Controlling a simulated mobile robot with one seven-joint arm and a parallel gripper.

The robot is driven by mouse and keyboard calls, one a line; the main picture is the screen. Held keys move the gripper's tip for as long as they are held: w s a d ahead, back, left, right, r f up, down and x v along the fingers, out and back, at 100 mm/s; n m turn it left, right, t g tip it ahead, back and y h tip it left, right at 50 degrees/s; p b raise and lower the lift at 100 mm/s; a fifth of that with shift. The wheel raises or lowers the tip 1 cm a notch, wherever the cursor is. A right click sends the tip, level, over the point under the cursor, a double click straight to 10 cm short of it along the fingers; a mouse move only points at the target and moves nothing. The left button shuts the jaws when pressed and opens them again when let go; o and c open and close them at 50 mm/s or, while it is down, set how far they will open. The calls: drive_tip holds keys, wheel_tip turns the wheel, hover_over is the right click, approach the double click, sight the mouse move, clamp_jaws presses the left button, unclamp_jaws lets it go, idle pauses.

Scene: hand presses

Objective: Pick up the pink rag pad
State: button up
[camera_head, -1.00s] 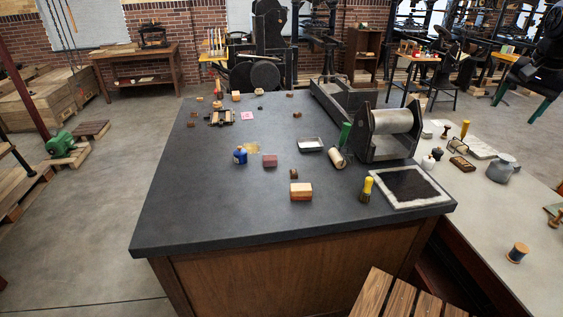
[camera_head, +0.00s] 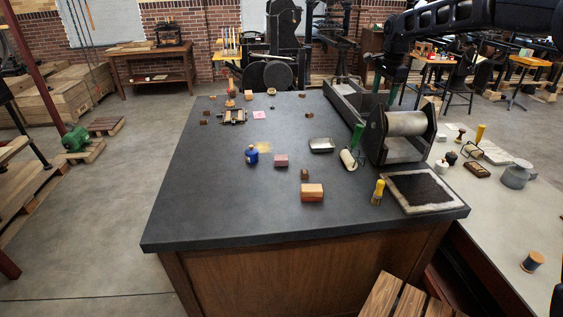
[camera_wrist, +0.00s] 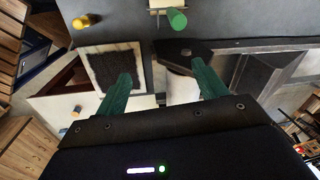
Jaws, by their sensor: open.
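The pink rag pad (camera_head: 281,160) looks like a small dusty-pink block. It lies on the dark worktop, right of a blue bottle, in the head view; I cannot make it out in the wrist view. My gripper (camera_wrist: 162,69) has two green fingers spread apart with nothing between them. In the head view it hangs at the upper right, with green fingers (camera_head: 379,86) in front of the background near the roller press, well apart from the pad.
A flat pink square (camera_head: 260,115) lies farther back. The roller press (camera_head: 400,148) and yellow-handled tool (camera_head: 378,192) stand right.

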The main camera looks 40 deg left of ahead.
drive_tip(key=s+a+f+m, duration=0.1)
drive_tip(key=s+a+f, duration=0.35)
drive_tip(key=a, duration=0.45)
drive_tip(key=s+a+f, duration=0.3)
drive_tip(key=a+f, duration=0.2)
drive_tip(key=a, duration=0.5)
drive_tip(key=m+g+h, duration=0.1)
drive_tip(key=m, duration=0.1)
hover_over(281, 157)
drive_tip(key=f, duration=1.5)
drive_tip(key=shift+s+f, duration=0.3)
drive_tip(key=shift+f, duration=0.1)
drive_tip(key=shift+w+f, duration=0.15)
drive_tip(key=shift+f, duration=1.15)
drive_tip(key=shift+w+f, duration=0.15)
drive_tip(key=shift+f, duration=1.1)
drive_tip(key=shift+c, duration=0.4)
drive_tip(key=c, duration=1)
